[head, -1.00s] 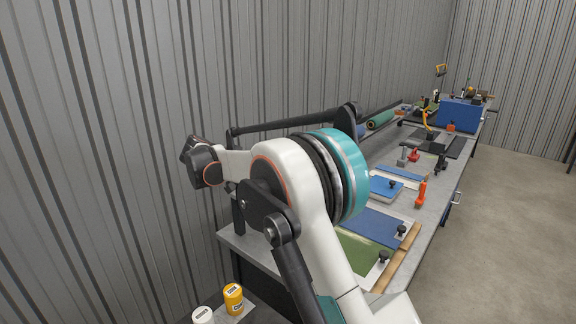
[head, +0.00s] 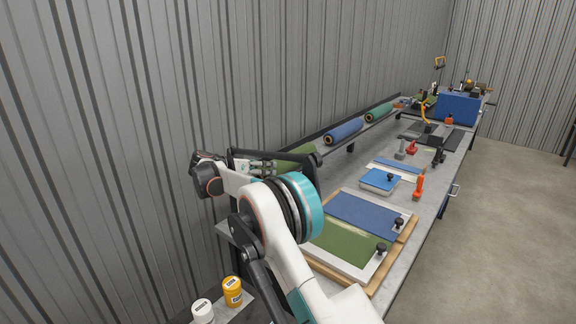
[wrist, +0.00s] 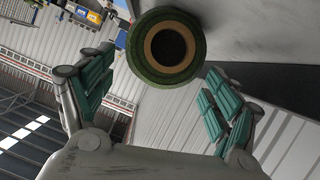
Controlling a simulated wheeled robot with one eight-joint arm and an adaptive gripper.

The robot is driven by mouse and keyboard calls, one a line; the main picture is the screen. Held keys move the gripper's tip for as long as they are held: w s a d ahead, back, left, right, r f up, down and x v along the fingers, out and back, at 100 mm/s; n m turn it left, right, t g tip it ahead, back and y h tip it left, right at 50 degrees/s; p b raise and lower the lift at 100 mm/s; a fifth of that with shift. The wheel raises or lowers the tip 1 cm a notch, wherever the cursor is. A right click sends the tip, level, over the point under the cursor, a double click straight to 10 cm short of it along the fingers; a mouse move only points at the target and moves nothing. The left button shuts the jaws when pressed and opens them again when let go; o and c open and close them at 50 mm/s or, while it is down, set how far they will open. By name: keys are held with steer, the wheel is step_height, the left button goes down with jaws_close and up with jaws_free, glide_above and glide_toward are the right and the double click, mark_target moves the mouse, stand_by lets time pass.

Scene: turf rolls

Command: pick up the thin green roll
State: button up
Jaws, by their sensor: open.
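A green roll (head: 297,154) lies on the rack along the wall, partly hidden by my arm in the head view. In the wrist view its dark green end (wrist: 143,66), with a tan core and dark hole, faces the camera. My gripper (head: 264,167) is open and empty at the roll's near end. Another green roll (head: 378,112) lies farther along the rack.
A blue roll (head: 343,131) lies between the two green rolls. The bench below holds a green board (head: 345,246), a blue board (head: 365,216), a blue block (head: 380,180) and an orange-handled tool (head: 419,187). Yellow (head: 232,290) and white (head: 202,311) jars stand at the near left.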

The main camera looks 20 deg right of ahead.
mark_target(288, 162)
steer(key=b+x, duration=0.1)
steer(key=x, duration=0.4)
steer(key=shift+w+d+f+b, duration=0.1)
steer(key=shift+w+d+b, duration=0.1)
steer(key=shift+d+b, duration=0.15)
steer(key=c, duration=1.5)
